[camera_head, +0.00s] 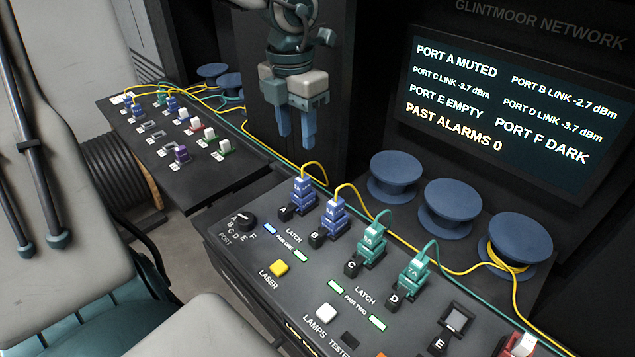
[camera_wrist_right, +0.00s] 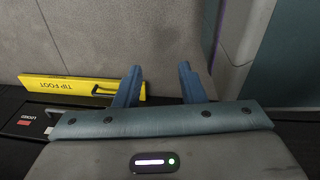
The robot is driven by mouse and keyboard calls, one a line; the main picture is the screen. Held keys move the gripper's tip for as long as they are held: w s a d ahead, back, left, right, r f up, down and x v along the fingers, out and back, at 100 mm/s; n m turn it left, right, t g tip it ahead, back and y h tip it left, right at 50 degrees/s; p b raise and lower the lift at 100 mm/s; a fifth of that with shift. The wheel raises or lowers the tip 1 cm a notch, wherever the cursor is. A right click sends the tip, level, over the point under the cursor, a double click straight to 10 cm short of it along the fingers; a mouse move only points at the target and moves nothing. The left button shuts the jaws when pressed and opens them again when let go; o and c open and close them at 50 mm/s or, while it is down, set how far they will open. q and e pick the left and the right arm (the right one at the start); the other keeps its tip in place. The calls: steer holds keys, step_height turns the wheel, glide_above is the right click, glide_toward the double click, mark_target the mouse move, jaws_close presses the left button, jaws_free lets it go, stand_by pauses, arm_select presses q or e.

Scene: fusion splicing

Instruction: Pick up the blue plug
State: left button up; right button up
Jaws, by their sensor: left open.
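Two blue plugs stand on the near panel (camera_head: 270,222): one at port A (camera_head: 303,192) and one at port B (camera_head: 334,214). Each has a yellow cable leaving its top. Smaller blue plugs (camera_head: 171,104) sit on the far-left panel. I cannot tell which one the task means. My left gripper (camera_head: 296,140) points down, open and empty, above and behind the port A plug, apart from it. My right gripper (camera_wrist_right: 160,85) shows in the right wrist view with its two blue fingers apart and nothing between them.
Teal plugs (camera_head: 372,245) stand at ports C and D. Yellow and teal cables run behind the plugs. Blue spools (camera_head: 449,207) and a status screen (camera_head: 510,100) are at the back right.

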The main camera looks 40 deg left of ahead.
mark_target(302, 178)
arm_select(q)
steer(key=f+b, duration=0.3)
steer(key=shift+w+d, duration=0.1)
steer(key=shift+d, duration=0.2)
step_height(302, 178, down, 2)
steer(key=shift+f+b, duration=0.25)
steer(key=shift+b, duration=0.95)
steer(key=shift+f, duration=0.1)
steer(key=f, duration=0.2)
steer(key=f+b, duration=0.1)
steer(key=shift+s+d+f, duration=0.1)
steer(key=shift+s+d, duration=0.2)
steer(key=shift+d, duration=0.05)
steer(key=shift+w+f+b, duration=0.1)
steer(key=shift+f+b, duration=0.85)
steer(key=shift+b, duration=0.1)
arm_select(e)
steer(key=w+a+r, duration=0.1)
steer(key=w+r, duration=0.3)
steer(key=r, duration=0.3)
steer(key=w+r+t, duration=0.1)
steer(key=w+r, duration=0.3)
steer(key=r, duration=0.3)
steer(key=w+a+r, duration=0.1)
steer(key=w+r, duration=0.4)
steer(key=r, duration=0.2)
steer(key=shift+a+r, duration=0.35)
arm_select(q)
steer(key=c, duration=0.9)
